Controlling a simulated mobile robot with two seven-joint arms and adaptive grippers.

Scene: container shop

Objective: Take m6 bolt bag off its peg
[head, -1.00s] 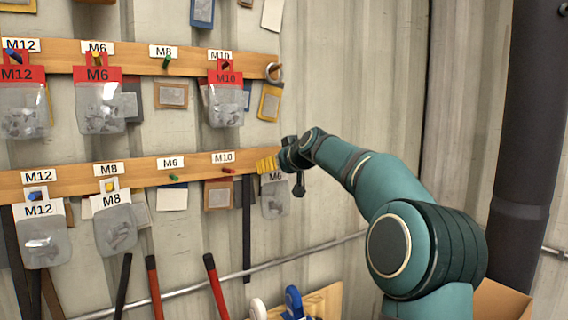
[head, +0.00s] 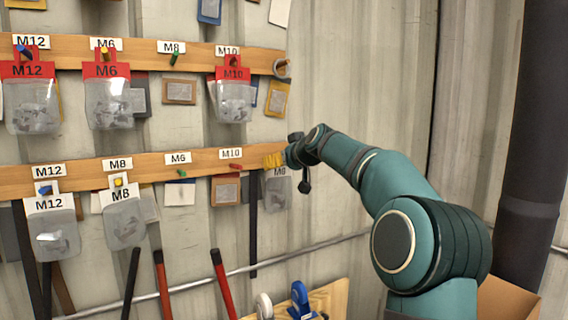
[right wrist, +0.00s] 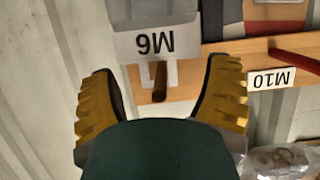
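An M6 bolt bag (head: 277,193) with a white header hangs at the right end of the lower rail, partly hidden by my right gripper in the head view. In the right wrist view, its M6 header card (right wrist: 155,43) shows upside down, with a brownish peg (right wrist: 159,84) at its hang tab. My right gripper (right wrist: 165,88) is open, its yellow fingers on either side of the peg and tab, apart from them. Another M6 bag (head: 108,97), with a red header, hangs on the upper rail. My left gripper is not in view.
The upper rail (head: 135,53) and lower rail (head: 135,168) hold M12, M8 and M10 bags. The M6-labelled green peg (head: 182,173) and M10-labelled red peg (head: 235,167) on the lower rail are empty. Long-handled tools and a pipe (head: 340,245) lie below.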

